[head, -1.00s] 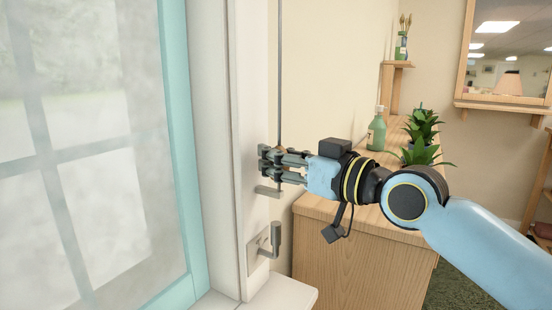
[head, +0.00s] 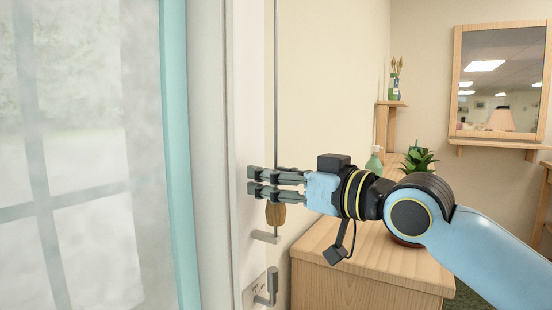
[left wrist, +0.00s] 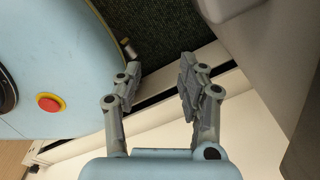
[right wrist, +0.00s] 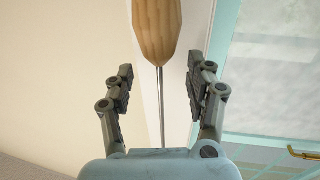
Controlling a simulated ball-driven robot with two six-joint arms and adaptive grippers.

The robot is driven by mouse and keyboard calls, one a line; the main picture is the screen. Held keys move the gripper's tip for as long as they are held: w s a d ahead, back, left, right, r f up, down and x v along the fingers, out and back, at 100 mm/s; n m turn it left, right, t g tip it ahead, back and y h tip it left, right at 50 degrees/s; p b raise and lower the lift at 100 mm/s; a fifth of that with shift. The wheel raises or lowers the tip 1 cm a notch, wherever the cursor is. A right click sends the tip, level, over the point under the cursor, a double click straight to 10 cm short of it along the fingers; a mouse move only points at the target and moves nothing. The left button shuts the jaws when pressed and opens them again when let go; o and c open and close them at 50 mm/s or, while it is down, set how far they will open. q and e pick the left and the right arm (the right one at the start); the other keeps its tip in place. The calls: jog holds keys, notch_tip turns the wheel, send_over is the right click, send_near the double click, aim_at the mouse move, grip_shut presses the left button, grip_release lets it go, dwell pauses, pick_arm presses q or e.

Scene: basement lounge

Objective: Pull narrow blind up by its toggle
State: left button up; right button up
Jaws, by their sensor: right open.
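The toggle (head: 275,214) is a wooden, rounded pull on a thin vertical cord (head: 277,80) beside the white window frame. In the head view it hangs just below the fingers of my right gripper (head: 253,180), which point left across the cord. In the right wrist view the toggle (right wrist: 157,28) lies beyond the open fingertips, and the thin cord runs down the gap between the fingers. My right gripper is open and holds nothing. My left gripper (left wrist: 158,75) shows only in the left wrist view, open and empty. I cannot make out the blind's edge.
A metal bracket (head: 265,236) and a metal hook-like fitting (head: 271,287) sit low on the frame. A teal-framed window (head: 175,150) is at left. A wooden cabinet (head: 335,275) with a plant (head: 418,160) and a green bottle (head: 374,161) stands behind my right arm.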

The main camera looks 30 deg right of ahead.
notch_tip(320, 180, up, 5)
jog(key=shift+r, duration=0.15)
dwell(0.6)
